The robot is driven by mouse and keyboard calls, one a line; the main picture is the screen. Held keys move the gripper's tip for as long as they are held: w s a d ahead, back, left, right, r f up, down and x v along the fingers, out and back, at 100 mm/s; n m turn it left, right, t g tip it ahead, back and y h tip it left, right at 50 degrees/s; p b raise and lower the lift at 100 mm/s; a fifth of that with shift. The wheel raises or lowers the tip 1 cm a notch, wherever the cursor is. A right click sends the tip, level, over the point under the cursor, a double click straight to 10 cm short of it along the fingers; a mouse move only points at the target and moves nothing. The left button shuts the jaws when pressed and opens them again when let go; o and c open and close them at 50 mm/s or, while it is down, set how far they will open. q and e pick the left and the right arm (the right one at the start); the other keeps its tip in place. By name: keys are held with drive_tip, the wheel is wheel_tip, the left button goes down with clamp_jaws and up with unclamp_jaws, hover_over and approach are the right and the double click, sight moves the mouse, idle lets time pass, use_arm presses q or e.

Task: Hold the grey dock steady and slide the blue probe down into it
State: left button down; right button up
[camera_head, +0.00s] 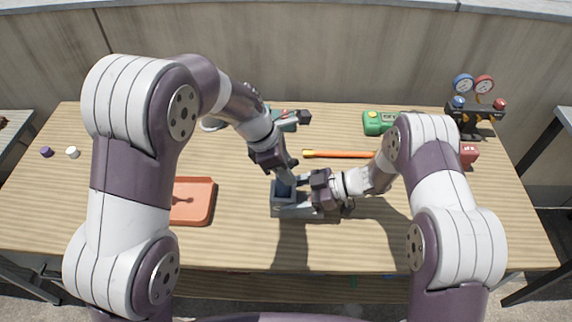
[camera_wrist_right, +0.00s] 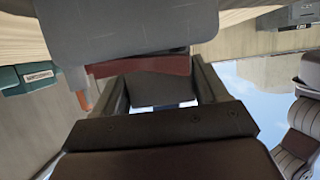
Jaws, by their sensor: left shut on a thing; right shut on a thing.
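The grey dock (camera_head: 290,212) stands on the wooden table near its middle. My right gripper (camera_head: 307,183) comes from the right and is shut on the dock's right side. In the right wrist view the dock (camera_wrist_right: 120,35) fills the top middle, close against the jaws. My left gripper (camera_head: 282,165) is above the dock, pointing down, and is shut on the blue probe (camera_head: 286,178). The probe is mostly hidden by the gripper. Its lower part is at the dock's open top, and I cannot tell how deep it sits.
An orange-handled tool (camera_head: 340,154) lies behind my right gripper. A coral tray (camera_head: 193,202) is to the left. A green device (camera_head: 376,122) and a gauge set (camera_head: 475,112) stand at the back right. The table's front is clear.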

use_arm(q)
drive_tip(key=shift+f, duration=0.35)
drive_tip(key=c, duration=0.7)
unclamp_jaws()
drive_tip(key=v, duration=0.7)
drive_tip(key=shift+r, duration=0.2)
use_arm(e)
drive_tip(key=o, duration=1.3)
use_arm(q)
drive_tip(key=shift+r, duration=0.1)
use_arm(e)
drive_tip(key=shift+d+r, duration=0.1)
